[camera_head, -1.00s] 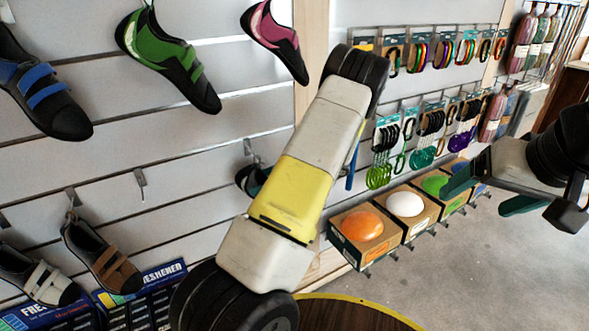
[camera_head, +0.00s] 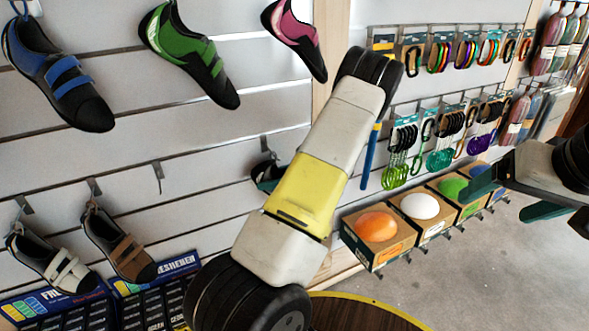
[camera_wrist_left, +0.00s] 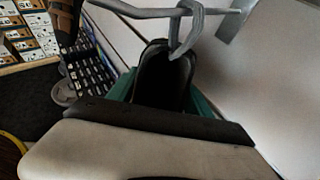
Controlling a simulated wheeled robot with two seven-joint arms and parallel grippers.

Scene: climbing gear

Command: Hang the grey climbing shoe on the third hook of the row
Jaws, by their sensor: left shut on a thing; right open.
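In the left wrist view my left gripper (camera_wrist_left: 162,95) is shut on a dark grey shoe (camera_wrist_left: 165,70), with teal fingers on both sides of it. A grey loop (camera_wrist_left: 187,35) above the shoe crosses a metal hook (camera_wrist_left: 140,11) and appears to be around its rod. In the head view my left forearm hides most of that area. A small dark and teal piece (camera_head: 266,178) shows beside it, below a hook (camera_head: 264,146); I cannot tell whether it is gripper or shoe. My right gripper (camera_head: 503,196) is open and empty at the right.
A white-strapped shoe (camera_head: 52,263) and a brown shoe (camera_head: 118,247) hang on the lower row; a bare hook (camera_head: 157,176) is to their right. Blue (camera_head: 60,77), green (camera_head: 188,52) and pink (camera_head: 295,35) shoes hang above.

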